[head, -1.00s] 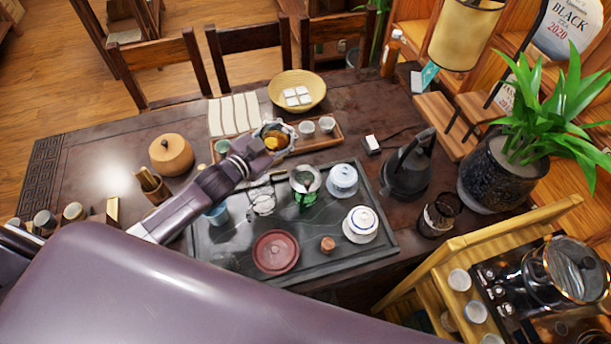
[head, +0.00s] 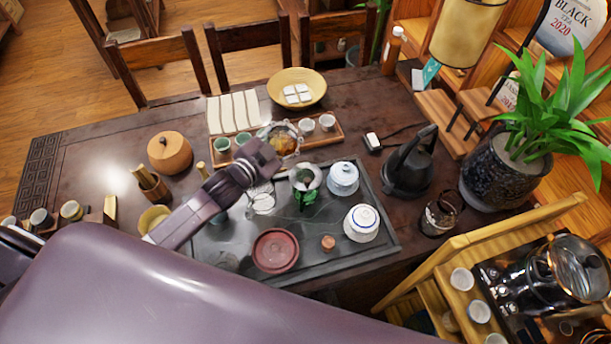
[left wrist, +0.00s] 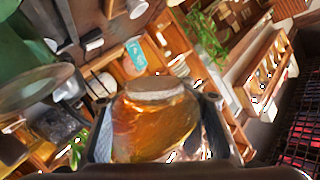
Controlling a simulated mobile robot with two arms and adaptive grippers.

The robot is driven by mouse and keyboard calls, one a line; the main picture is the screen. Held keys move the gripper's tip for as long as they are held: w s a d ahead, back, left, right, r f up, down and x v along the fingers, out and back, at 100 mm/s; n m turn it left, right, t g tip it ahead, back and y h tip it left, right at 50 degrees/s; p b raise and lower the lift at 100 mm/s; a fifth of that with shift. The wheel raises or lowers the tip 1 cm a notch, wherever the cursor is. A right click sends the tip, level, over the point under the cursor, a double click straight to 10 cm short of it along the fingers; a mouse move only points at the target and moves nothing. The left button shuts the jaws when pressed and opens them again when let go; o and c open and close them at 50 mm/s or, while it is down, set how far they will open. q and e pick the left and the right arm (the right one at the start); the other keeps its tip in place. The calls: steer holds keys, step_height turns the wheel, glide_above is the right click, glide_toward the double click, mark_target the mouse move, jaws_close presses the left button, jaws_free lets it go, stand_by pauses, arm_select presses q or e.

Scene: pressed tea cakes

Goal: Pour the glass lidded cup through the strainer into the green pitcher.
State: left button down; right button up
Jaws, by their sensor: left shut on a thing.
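The glass lidded cup (head: 290,146) holds amber tea. My left gripper (head: 276,153) is shut on it, above the far edge of the dark tea tray. In the left wrist view the cup (left wrist: 155,128) sits between both fingers; a pale round piece shows at its top, and I cannot tell if it is the lid. The green pitcher (head: 304,201) stands on the tray, below and right of the held cup in the head view. The strainer (head: 306,178) is on the pitcher's mouth. My right gripper is not in view.
On the dark tray (head: 345,262) are a white lidded bowl (head: 361,222), a pale blue one (head: 343,178), a red dish (head: 276,251) and a clear glass vessel (head: 262,200) close to the pitcher. A black kettle (head: 408,170) stands right. A wooden tray with small cups (head: 327,123) lies behind.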

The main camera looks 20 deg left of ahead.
arm_select(q)
steer(key=shift+s+d+r+m, duration=0.1)
steer(key=shift+d+r+m, duration=0.1)
steer(key=shift+d+m, duration=0.1)
steer(key=shift+d+b, duration=0.15)
steer(key=shift+b, duration=0.15)
steer(key=shift+f+m+b, duration=0.3)
steer(key=shift+d+f, duration=0.1)
steer(key=shift+s+d+f+b, duration=0.1)
steer(key=shift+f+b, duration=0.05)
steer(key=shift+b, duration=0.2)
steer(key=shift+s+d+f+m+b, duration=0.1)
steer(key=shift+d+f+m+b, duration=0.4)
steer(key=shift+b, duration=0.2)
steer(key=shift+d+f, duration=0.1)
